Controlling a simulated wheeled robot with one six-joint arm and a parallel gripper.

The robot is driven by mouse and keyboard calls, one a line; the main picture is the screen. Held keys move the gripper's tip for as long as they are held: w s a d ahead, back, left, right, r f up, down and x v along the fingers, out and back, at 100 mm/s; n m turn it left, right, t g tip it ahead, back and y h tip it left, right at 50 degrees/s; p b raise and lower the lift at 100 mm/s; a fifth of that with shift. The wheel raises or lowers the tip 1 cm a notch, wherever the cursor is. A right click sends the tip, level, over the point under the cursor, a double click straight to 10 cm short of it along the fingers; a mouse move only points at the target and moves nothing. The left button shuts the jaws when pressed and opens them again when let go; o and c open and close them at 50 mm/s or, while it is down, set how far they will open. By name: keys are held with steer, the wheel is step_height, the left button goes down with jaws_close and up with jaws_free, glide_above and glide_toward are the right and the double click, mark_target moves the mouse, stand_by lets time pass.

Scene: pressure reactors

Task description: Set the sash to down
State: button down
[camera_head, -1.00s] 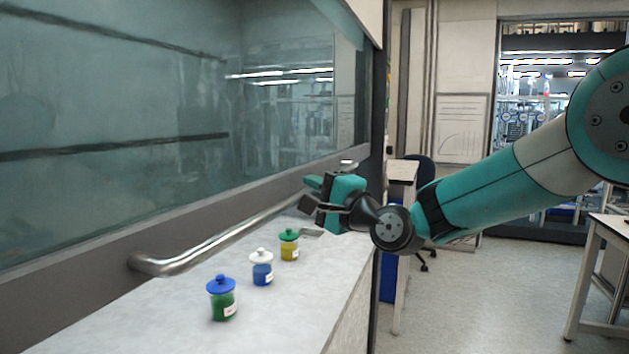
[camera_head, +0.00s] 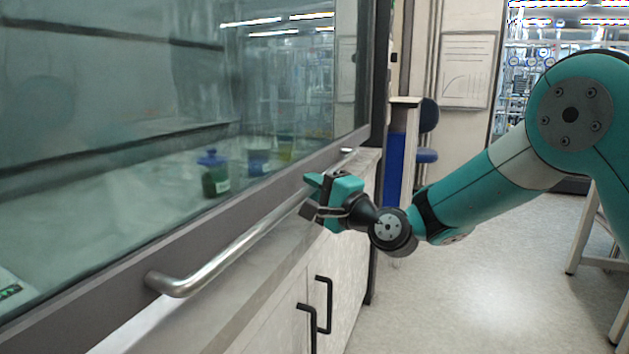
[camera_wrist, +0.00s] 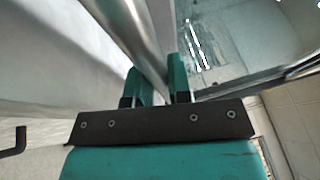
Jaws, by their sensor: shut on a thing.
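The sash is a large glass pane (camera_head: 110,110) with a grey bottom frame (camera_head: 110,288) and a long metal handle bar (camera_head: 225,258). Its bottom frame is low, near the level of the bench front, and I cannot tell whether it touches the bench. My gripper (camera_head: 311,195) is at the far end of the handle and is shut on it. In the wrist view, the bar (camera_wrist: 143,45) passes between the two teal fingers (camera_wrist: 158,88).
Behind the glass stand a green jar with a blue lid (camera_head: 214,174), a blue jar (camera_head: 258,161) and a yellowish jar (camera_head: 286,153). Cabinet doors with black handles (camera_head: 324,300) are below. Open floor (camera_head: 470,270) lies to the right.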

steer(key=shift+f+b, duration=0.4)
steer(key=shift+f, duration=0.55)
steer(key=shift+f, duration=0.1)
steer(key=c, duration=1.1)
jaws_free()
steer(key=shift+o, duration=0.2)
steer(key=b+v, duration=0.8)
steer(key=v, duration=0.9)
steer(key=shift+s+d, duration=0.15)
steer(key=shift+s, duration=0.05)
